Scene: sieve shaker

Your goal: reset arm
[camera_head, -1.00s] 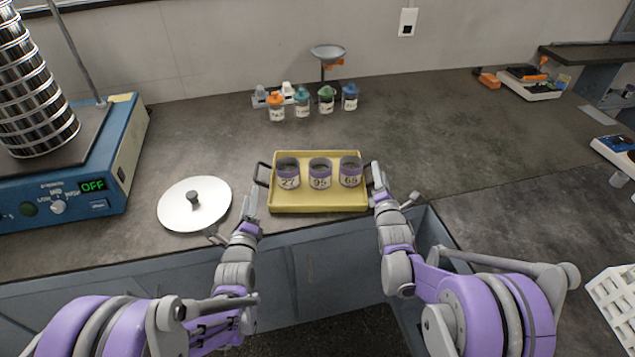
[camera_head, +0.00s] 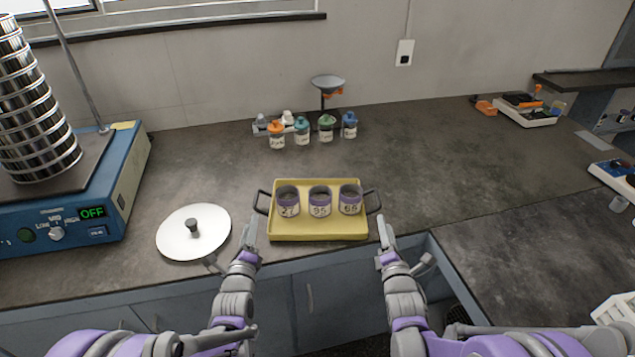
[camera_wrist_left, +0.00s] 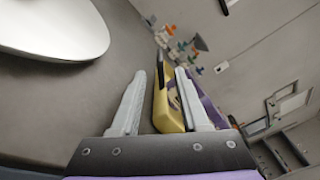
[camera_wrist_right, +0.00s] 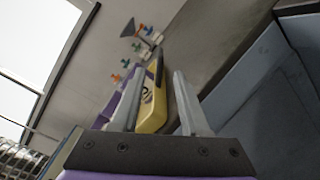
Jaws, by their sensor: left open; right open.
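My left gripper (camera_head: 232,246) is open and empty in the head view, just in front of and left of the yellow tray (camera_head: 318,237). My right gripper (camera_head: 390,246) is open and empty at the tray's front right, apart from its right handle (camera_head: 376,201). The right wrist view also shows open fingers (camera_wrist_right: 155,103) with the tray beyond.
A round white lid (camera_head: 193,236) lies left of the tray. A blue sieve shaker (camera_head: 75,225) with a metal sieve stack (camera_head: 38,110) stands at far left, its display reading OFF. Small bottles (camera_head: 302,132) and a funnel (camera_head: 328,82) stand behind.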

